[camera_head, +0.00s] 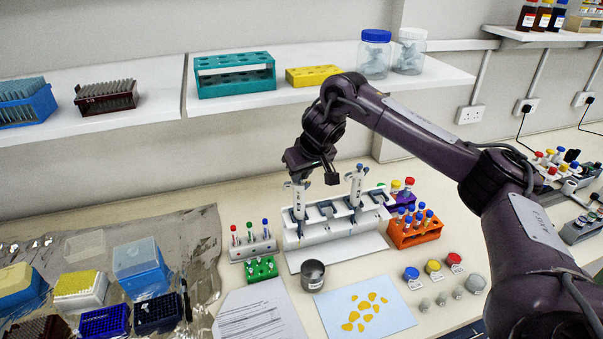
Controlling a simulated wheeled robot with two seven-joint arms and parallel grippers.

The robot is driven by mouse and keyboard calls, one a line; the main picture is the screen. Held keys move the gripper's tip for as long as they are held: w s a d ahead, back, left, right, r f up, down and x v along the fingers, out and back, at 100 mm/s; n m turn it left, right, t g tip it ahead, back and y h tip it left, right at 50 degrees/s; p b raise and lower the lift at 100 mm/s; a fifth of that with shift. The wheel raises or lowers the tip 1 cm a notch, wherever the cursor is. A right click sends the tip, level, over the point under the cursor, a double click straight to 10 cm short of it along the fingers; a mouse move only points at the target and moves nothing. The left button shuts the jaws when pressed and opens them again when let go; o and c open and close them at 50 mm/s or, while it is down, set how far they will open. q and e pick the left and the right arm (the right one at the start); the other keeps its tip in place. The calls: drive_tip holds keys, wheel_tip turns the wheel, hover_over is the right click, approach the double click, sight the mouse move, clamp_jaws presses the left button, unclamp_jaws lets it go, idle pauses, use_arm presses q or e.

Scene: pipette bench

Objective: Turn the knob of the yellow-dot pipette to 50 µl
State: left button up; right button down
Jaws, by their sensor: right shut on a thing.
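Two white pipettes hang in a white stand (322,240) on the bench. The left pipette (298,204) is upright directly beneath my right gripper (301,176). The right pipette (356,186) stands upright, apart from the gripper. My right gripper comes down from above and is shut on the top of the left pipette, at its knob, which the fingers mostly hide. The yellow dot and the volume reading are too small to make out on either pipette. My left gripper is not in view.
A tube rack (253,249) stands left of the stand, and an orange rack (415,236) stands right. A metal cup (313,274) and a blue sheet with yellow pieces (391,318) lie in front. A shelf (160,103) runs behind.

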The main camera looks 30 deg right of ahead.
drive_tip(key=shift+a+m+h, duration=0.15)
drive_tip(key=shift+m+h, duration=0.45)
drive_tip(key=shift+m, duration=1.1)
drive_tip(key=shift+a+m+g+h, duration=0.15)
drive_tip(key=shift+m+g+h, duration=0.15)
drive_tip(key=shift+m+h, duration=0.45)
drive_tip(key=shift+m, duration=0.25)
drive_tip(key=shift+w+m, duration=0.1)
drive_tip(key=shift+m, duration=0.4)
drive_tip(key=c, duration=1.5)
unclamp_jaws()
